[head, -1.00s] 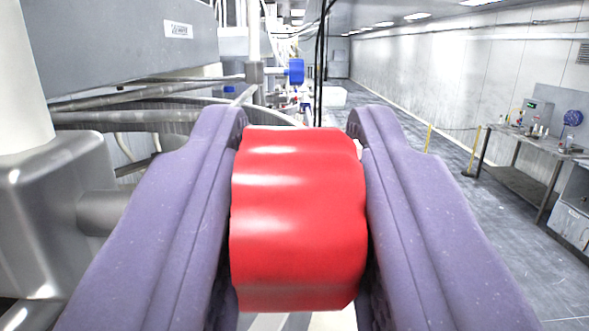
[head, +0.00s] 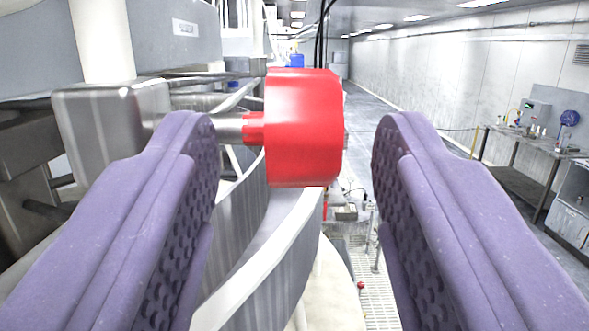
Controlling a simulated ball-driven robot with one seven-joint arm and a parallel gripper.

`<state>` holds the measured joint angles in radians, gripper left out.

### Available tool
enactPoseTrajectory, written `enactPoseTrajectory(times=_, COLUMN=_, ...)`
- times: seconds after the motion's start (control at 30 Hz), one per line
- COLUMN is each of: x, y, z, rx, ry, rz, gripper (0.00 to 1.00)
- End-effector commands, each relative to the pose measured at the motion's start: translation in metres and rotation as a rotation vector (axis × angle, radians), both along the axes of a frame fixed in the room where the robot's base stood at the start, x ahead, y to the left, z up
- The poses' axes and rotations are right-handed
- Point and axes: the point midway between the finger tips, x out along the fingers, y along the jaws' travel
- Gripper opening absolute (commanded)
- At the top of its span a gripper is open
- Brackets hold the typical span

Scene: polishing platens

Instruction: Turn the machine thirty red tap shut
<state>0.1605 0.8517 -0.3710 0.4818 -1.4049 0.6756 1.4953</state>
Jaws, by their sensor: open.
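The red tap (head: 303,128) is a thick round knob in the upper middle of the head view. A red collar and a metal stem join it on its left to a grey metal block (head: 110,125). My gripper (head: 290,150) is open, with its two purple padded fingers spread wide to the left and right of the tap. The tap stands beyond the fingertips, and neither finger appears to touch it. I cannot read a machine number on the tap.
A pale vertical pipe (head: 101,40) rises from the metal block. A curved metal wall (head: 265,255) runs below the tap. A blue tap (head: 296,61) shows farther back. A bench (head: 520,150) stands at the right wall, with open floor before it.

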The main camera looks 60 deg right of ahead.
Motion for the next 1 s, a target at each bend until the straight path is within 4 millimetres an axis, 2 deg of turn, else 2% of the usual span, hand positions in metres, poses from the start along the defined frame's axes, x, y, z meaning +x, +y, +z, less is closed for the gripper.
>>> enactPoseTrajectory(times=0.03, x=-0.004, y=0.006, z=-0.01, rx=0.001, ry=-0.001, rz=0.002, gripper=0.51)
enactPoseTrajectory(times=0.3, x=-0.017, y=0.029, z=-0.012, rx=0.0, ry=-0.001, rz=0.001, gripper=0.51)
enactPoseTrajectory(times=0.83, x=-0.019, y=0.031, z=-0.011, rx=0.004, ry=0.001, rz=0.0, gripper=0.51)
enactPoseTrajectory(times=0.93, x=-0.028, y=0.031, z=-0.019, rx=0.041, ry=0.017, rz=0.009, gripper=0.51)
enactPoseTrajectory(times=1.0, x=-0.042, y=0.034, z=-0.033, rx=0.099, ry=0.047, rz=0.03, gripper=0.51)
